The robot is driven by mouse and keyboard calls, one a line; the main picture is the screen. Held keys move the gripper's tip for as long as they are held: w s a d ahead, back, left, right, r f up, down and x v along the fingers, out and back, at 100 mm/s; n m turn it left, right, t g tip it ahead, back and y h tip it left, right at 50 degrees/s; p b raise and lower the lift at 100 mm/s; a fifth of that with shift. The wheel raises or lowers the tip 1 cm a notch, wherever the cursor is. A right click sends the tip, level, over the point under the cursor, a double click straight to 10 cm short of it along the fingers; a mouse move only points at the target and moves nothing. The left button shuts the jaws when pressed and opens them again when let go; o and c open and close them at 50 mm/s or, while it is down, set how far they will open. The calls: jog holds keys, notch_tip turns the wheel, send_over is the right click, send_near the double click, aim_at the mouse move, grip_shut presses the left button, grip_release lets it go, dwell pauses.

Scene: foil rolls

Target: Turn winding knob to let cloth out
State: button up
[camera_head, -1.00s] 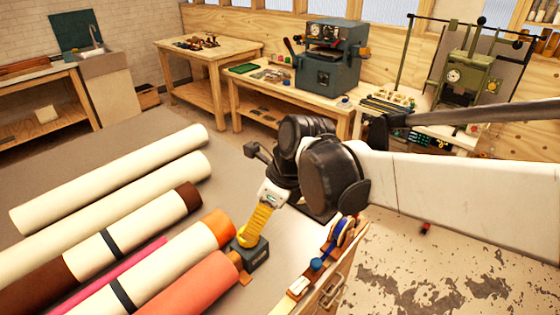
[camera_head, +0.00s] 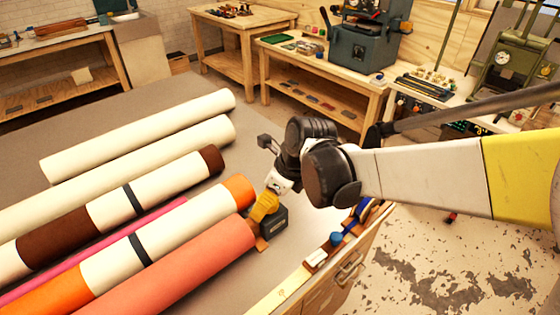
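A small blue knob (camera_head: 336,239) sits on a wooden holder at the table's right edge; I cannot confirm it is the winding knob. Several cloth rolls lie side by side on the grey table (camera_head: 150,100): cream ones (camera_head: 140,137), a brown and cream one (camera_head: 160,188), an orange and cream one (camera_head: 190,215) and a coral one (camera_head: 190,268). My gripper (camera_head: 277,187) points down near the roll ends, left of and beyond the knob. Its fingertips are not clear. A yellow ribbed piece and a dark box (camera_head: 273,222) show just below it.
A blue and wooden part (camera_head: 362,209) is partly hidden under my arm on the same edge. A wooden drawer front with a metal handle (camera_head: 350,268) is below. Workbenches (camera_head: 245,35) with machines (camera_head: 362,42) stand behind. Worn floor lies open at right.

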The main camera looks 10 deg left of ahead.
jog(key=c, duration=1.2)
jog(key=shift+d+n, duration=0.1)
jog(key=shift+n, duration=0.2)
